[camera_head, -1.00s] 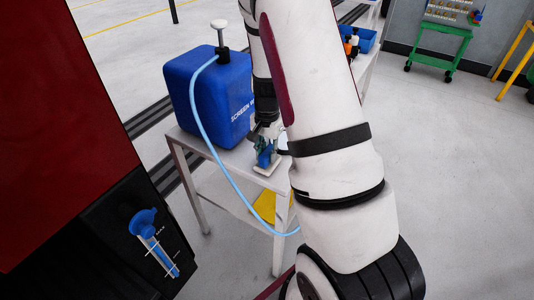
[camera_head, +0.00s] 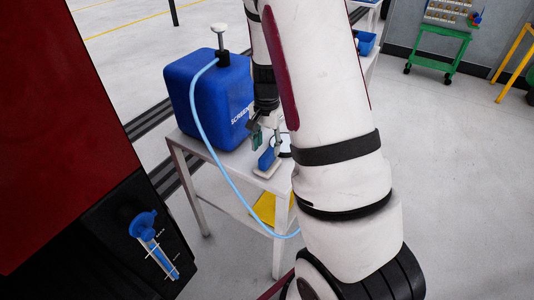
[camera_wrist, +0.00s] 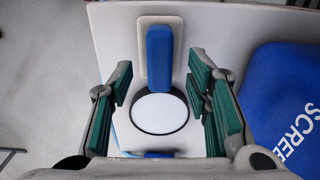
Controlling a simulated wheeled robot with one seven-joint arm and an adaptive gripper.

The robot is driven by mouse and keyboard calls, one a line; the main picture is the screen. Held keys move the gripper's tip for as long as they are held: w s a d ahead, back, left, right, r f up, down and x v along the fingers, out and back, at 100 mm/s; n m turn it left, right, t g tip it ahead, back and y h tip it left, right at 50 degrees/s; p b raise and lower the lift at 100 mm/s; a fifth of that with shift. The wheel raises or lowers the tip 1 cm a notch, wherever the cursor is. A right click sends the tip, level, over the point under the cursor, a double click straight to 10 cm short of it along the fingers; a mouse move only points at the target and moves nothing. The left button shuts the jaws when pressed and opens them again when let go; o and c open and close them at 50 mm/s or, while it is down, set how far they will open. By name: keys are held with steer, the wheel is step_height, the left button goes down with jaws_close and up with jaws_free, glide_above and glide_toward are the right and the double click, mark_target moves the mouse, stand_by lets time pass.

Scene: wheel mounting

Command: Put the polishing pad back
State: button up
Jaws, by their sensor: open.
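The polishing pad, which I take to be the block with a blue handle (camera_head: 266,159) and a flat pale base, lies on the white table (camera_head: 237,167) near its front corner. In the wrist view the pad (camera_wrist: 160,55) lies flat at the top centre, just beyond my fingers. My gripper (camera_head: 267,138) is open and empty, with green finger pads apart. It is above the table, beside the pad and clear of it. In the wrist view a round white disc with a dark rim (camera_wrist: 160,112) shows between the spread fingers (camera_wrist: 158,85).
A blue jug (camera_head: 208,95) with a pump stands on the table's left part, close to my gripper. Its light blue hose (camera_head: 206,130) hangs over the table's front edge. A yellow item (camera_head: 264,207) lies on the lower shelf. A red and black body stands at left.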

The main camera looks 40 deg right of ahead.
mark_target(267, 155)
step_height(267, 155, up, 7)
steer(key=s+a+r+n+t, duration=0.2)
steer(key=s+a+r+n, duration=0.55)
steer(key=a+r, duration=0.55)
steer(key=s+a+r+n, duration=0.1)
steer(key=s+a+n, duration=0.2)
steer(key=s, duration=0.4)
steer(key=s+a+r+n+t, duration=0.1)
steer(key=s+a+r+n, duration=0.1)
steer(key=s, duration=0.5)
steer(key=shift+s+a+r+n+t, duration=0.3)
steer(key=shift+s+a+n, duration=0.1)
steer(key=shift+a+n, duration=0.35)
steer(key=shift+r, duration=0.15)
steer(key=shift+s+r+t+p, duration=0.1)
steer(key=shift+r+t+p, duration=0.2)
steer(key=shift+r+p, duration=0.9)
